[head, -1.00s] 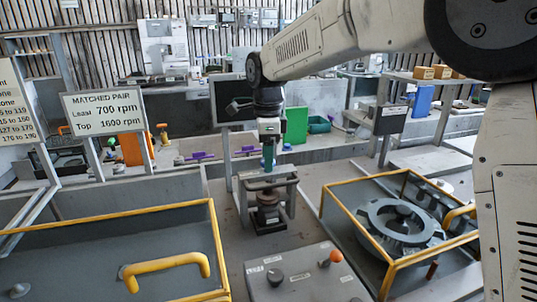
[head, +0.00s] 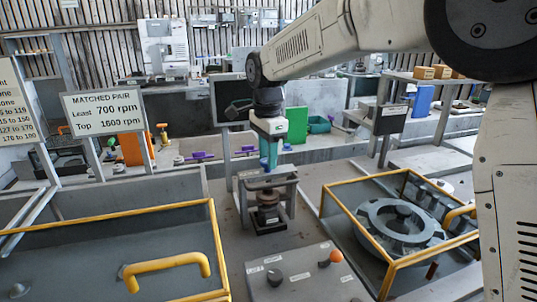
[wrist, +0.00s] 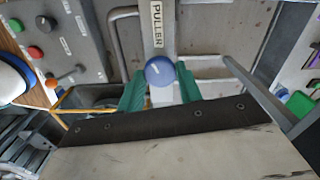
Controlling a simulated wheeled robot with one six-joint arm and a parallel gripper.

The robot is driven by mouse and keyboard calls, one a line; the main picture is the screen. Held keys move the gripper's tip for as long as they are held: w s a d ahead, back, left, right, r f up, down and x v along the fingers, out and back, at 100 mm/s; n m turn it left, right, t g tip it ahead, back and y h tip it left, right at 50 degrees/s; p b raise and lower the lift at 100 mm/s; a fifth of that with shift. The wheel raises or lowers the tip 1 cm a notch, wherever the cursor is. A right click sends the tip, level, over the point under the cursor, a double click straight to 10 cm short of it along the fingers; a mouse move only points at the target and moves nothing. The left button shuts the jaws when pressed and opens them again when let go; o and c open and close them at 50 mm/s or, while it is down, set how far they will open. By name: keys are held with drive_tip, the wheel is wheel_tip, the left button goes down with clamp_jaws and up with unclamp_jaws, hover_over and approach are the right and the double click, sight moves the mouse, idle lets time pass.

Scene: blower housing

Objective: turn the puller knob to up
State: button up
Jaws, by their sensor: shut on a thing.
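The puller knob (wrist: 160,71) is round and blue with a short white mark, beside a label reading PULLER in the wrist view. It also shows as a small blue spot under my gripper in the head view (head: 267,168). My gripper (wrist: 160,76) has its two green fingers on either side of the knob, shut on it. In the head view my gripper (head: 268,160) points down over the grey puller frame (head: 284,180). The lower sides of the knob are partly hidden by the fingers.
A yellow-railed housing with a grey rotor (head: 400,222) stands at right. Another yellow-edged cover with a yellow handle (head: 165,270) lies at front left. A control box (head: 300,275) with a black knob and an orange knob sits in front.

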drive_tip(key=n, duration=1.4)
drive_tip(key=shift+n, duration=0.3)
drive_tip(key=n, duration=0.3)
drive_tip(key=shift+n, duration=0.3)
drive_tip(key=n, duration=0.3)
drive_tip(key=shift+n, duration=0.3)
drive_tip(key=n, duration=1.1)
drive_tip(key=shift+n, duration=0.4)
drive_tip(key=n, duration=1)
drive_tip(key=shift+n, duration=0.4)
drive_tip(key=n, duration=0.4)
drive_tip(key=shift+n, duration=0.4)
